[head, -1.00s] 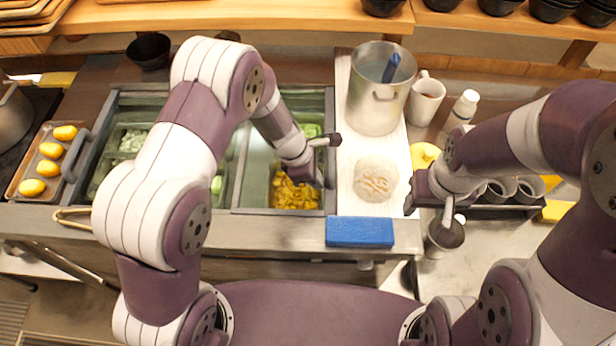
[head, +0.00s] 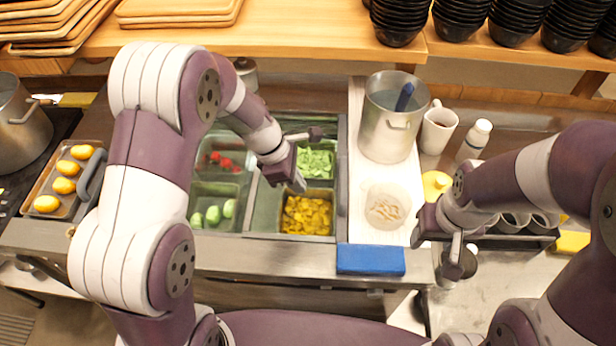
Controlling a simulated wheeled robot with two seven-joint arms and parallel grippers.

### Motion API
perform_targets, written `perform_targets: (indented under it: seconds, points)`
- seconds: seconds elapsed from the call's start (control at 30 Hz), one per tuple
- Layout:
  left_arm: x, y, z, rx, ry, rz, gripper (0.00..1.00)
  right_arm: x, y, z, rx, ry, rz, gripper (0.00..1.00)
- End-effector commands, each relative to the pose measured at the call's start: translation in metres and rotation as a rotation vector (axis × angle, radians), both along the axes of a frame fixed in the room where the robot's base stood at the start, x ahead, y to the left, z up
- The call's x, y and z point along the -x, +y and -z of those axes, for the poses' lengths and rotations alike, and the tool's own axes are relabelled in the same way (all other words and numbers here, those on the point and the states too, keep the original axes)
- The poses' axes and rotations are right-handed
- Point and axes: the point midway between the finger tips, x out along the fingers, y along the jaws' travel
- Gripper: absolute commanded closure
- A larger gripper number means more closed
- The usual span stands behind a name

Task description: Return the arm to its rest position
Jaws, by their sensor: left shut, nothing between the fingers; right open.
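My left arm reaches in from the left over the topping bins in the head view. Its gripper (head: 299,183) is shut and empty, above the far side of the bin of yellow pieces (head: 307,214). The green chopped topping (head: 314,163) lies in the bin behind. My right gripper (head: 436,243) is open, low at the right beside a small dark cup (head: 463,263). One finger overlaps the cup in the picture; I cannot tell whether they touch. A pale round bowl (head: 385,207) with beige bits stands on the white board between the grippers.
A metal pot (head: 389,118) and a white mug (head: 438,128) stand behind the bowl. A blue block (head: 370,259) lies at the counter's front edge. A tray with yellow items (head: 62,185) is at the left. Stacked black bowls (head: 456,22) stand on the back shelf.

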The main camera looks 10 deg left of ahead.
Motion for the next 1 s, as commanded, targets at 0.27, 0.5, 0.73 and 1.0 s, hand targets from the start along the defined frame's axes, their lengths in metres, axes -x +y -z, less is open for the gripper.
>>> perform_targets:
  seconds: [0.27,0.5,0.73,1.0]
  points:
    - [-0.001,0.002,-0.002,-0.003,-0.022,0.048,1.0,0.0,0.0,0.0,0.0,0.0,0.0,0.45]
    - [0.083,0.063,-0.012,-0.238,-0.267,1.157,1.0,0.0,0.0,0.002,0.0,0.0,0.0,0.45]
    - [0.139,0.098,-0.05,-0.387,-0.371,1.627,1.0,0.0,0.0,0.004,0.0,0.0,0.0,0.45]
    - [0.137,0.098,-0.054,-0.399,-0.382,1.62,1.0,0.0,0.0,0.004,0.0,0.0,0.0,0.45]
